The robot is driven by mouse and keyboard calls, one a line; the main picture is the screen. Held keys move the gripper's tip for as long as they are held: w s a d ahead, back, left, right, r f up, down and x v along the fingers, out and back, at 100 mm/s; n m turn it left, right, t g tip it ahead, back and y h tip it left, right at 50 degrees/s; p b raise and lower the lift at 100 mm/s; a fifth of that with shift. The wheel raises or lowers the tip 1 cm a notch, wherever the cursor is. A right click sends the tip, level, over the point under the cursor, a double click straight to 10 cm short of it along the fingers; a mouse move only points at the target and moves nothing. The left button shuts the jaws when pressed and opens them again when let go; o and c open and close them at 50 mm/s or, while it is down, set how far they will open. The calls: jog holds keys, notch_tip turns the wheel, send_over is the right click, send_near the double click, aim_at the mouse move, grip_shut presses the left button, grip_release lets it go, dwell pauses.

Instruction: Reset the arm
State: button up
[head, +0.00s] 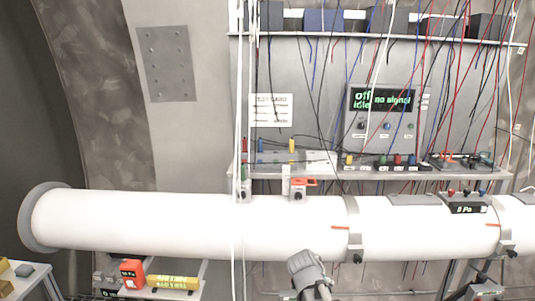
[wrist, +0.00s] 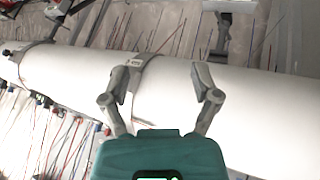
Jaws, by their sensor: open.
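My gripper (wrist: 159,72) shows in the wrist view with its two grey fingers spread wide and nothing between them. Its teal body fills the bottom middle of that view. The white pipe (wrist: 265,105) lies behind the fingers and crosses the view diagonally; I cannot tell the exact gap to it. In the head view a grey part of my arm (head: 308,270) rises from the bottom edge in front of the pipe (head: 130,225). The fingers cannot be made out there.
Cables hang in front of the control box (head: 382,112), which reads "off", "idle" and "no signal". A narrow shelf (head: 350,173) sits above the pipe. A clamp (head: 354,230) rings the pipe. A low shelf holds a red device (head: 132,273) and a yellow cylinder (head: 172,282).

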jog(key=s+f+n+g+y, duration=0.2)
jog(key=s+g+y, duration=0.3)
jog(key=s, duration=0.7)
jog(key=shift+s+f, duration=0.25)
jog(key=shift+f, duration=0.4)
